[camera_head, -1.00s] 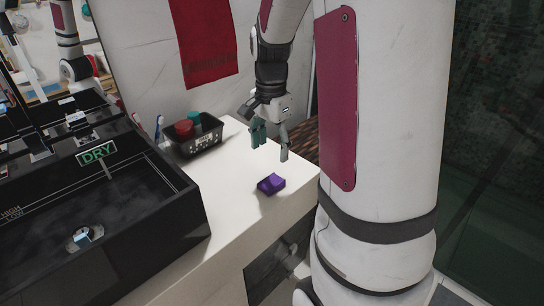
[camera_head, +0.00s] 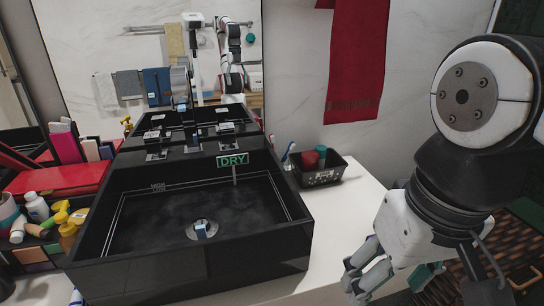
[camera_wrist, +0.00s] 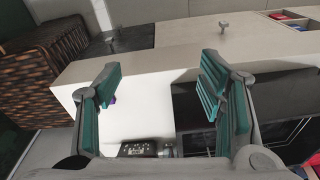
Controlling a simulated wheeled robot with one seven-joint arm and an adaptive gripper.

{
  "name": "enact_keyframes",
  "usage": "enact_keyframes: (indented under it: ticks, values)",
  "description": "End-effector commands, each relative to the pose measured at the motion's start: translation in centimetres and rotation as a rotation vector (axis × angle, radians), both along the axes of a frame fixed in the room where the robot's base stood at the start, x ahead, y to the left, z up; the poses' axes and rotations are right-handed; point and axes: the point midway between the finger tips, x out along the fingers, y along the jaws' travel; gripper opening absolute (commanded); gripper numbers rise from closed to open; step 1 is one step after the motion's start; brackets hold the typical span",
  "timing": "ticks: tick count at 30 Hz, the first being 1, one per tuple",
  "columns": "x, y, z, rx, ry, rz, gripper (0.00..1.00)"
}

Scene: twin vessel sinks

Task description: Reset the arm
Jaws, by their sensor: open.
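My gripper (camera_head: 362,277) is at the lower right in the head view, close to the camera, in front of the counter's right part. In the wrist view my gripper (camera_wrist: 160,88) shows two teal-padded fingers spread wide, with nothing between them. A small purple item (camera_wrist: 112,100) lies on the white counter, mostly hidden behind the left finger in the wrist view. It does not show in the head view now, where my arm covers part of the counter.
A black vessel sink (camera_head: 290,262) with a DRY sign stands left of my gripper. A black basket (camera_head: 321,178) with cups sits on the counter (camera_head: 345,215) behind the sink's right corner. A red towel (camera_head: 358,60) hangs on the wall. Bottles and a red box (camera_head: 75,182) crowd the left.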

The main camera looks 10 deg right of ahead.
Motion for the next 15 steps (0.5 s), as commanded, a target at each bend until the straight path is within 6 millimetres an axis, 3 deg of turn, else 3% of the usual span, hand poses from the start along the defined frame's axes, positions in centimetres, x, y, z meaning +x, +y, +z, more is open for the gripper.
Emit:
enact_keyframes:
  ticks: [4,15]
  values:
    - [-1.6,0.4,-0.4,-0.017,-0.009,0.092,0.62]
    - [-1.8,0.5,-0.5,-0.019,-0.008,0.104,0.62]
